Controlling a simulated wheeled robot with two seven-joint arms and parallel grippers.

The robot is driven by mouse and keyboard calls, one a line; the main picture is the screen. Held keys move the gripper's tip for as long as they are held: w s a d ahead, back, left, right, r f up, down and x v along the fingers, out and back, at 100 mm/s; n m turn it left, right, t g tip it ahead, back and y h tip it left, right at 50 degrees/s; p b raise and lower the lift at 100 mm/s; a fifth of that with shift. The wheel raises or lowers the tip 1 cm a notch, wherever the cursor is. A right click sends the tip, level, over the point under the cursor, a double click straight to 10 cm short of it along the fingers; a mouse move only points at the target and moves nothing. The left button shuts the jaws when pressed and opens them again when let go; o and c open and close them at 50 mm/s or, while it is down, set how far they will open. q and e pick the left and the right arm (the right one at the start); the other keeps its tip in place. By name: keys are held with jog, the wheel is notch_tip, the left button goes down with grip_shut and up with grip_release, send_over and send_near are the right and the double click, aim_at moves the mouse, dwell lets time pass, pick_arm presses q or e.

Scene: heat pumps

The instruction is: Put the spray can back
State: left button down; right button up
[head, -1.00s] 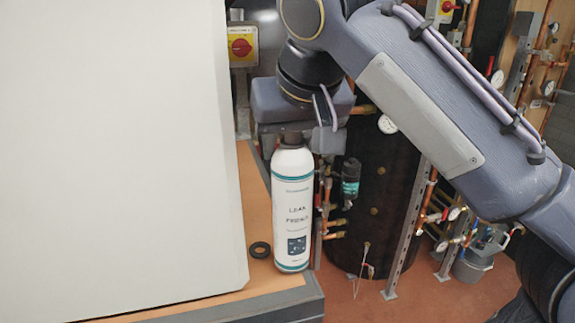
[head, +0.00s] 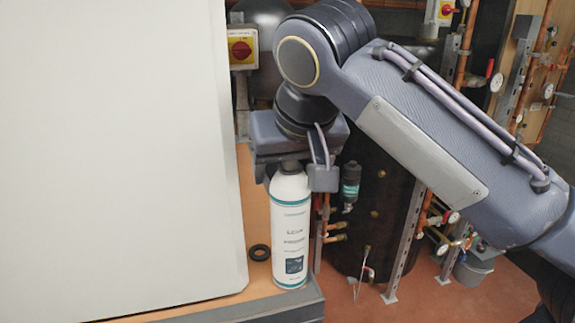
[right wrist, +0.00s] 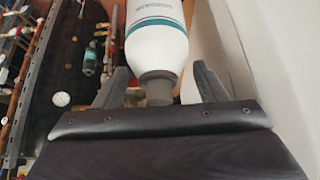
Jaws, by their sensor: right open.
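The spray can (head: 290,230), white with teal bands and a dark label square, stands about upright near the front right corner of the wooden ledge (head: 255,215). My right gripper (head: 292,176) is above it, pointing down, with its fingers apart on either side of the can's top. In the right wrist view the can (right wrist: 157,35) lies between the two open fingers (right wrist: 160,85), its grey cap toward the palm. A gap shows on each side of the cap. My left gripper is not in view.
A large white panel (head: 120,150) stands close on the left of the can. A black ring (head: 260,253) lies on the ledge beside the can's base. A dark cylinder (head: 375,215) with copper pipes and gauges stands behind to the right. A yellow switch box (head: 241,46) is behind.

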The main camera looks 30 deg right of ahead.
jog(key=p+v, duration=0.2)
jog(key=v, duration=1)
dwell(0.6)
